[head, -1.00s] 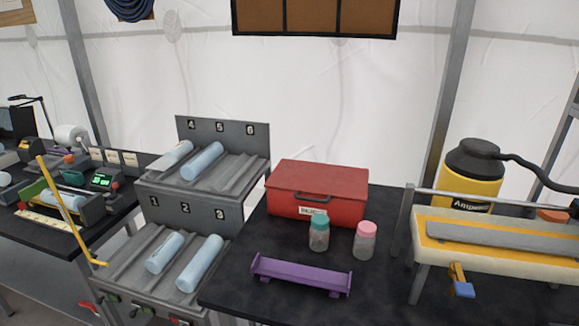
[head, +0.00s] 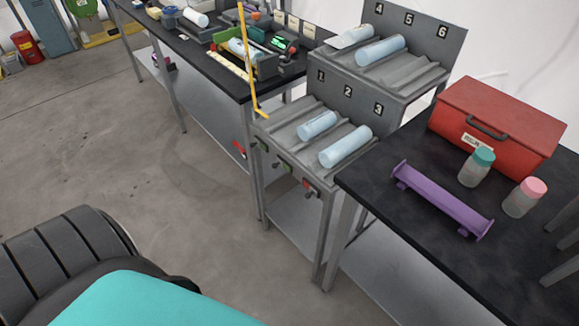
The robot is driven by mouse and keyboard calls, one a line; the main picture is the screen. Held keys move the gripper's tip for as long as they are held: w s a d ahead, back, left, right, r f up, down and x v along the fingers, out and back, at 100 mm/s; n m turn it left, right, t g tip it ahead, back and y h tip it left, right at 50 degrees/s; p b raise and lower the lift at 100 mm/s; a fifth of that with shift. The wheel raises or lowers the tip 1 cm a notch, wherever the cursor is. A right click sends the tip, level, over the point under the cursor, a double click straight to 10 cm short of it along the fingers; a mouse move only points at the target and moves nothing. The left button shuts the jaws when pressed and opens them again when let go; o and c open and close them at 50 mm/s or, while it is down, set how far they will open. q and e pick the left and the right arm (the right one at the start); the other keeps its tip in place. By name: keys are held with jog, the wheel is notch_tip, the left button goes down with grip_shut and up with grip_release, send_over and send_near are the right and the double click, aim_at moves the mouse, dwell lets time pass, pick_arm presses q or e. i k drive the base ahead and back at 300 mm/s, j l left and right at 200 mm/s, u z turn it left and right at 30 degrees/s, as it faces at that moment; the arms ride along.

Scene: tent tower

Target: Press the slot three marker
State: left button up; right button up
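The grey two-tier rack stands between two dark tables, its lower tier (head: 290,133) carrying plates 1, 2 and 3 on the back wall. The number 3 plate (head: 378,109) is the rightmost of these. A pale blue cylinder (head: 345,146) lies in the channel below plate 3, and another pale blue cylinder (head: 316,126) lies in the middle channel. The channel under 1 looks empty. Small markers line the tier's front edge; the rightmost, the slot three marker (head: 308,185), shows red. Its exact shape is too small to tell. Neither of my grippers is in view.
The upper tier (head: 420,72), numbered 4 to 6, holds two cylinders. A yellow hooked rod (head: 250,65) stands at the rack's left. The right table holds a purple cradle (head: 440,198), two jars and a red box (head: 497,118). Open floor (head: 170,190) lies front left.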

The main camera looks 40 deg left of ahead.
aim_at(312, 191)
jog(key=u, duration=0.9)
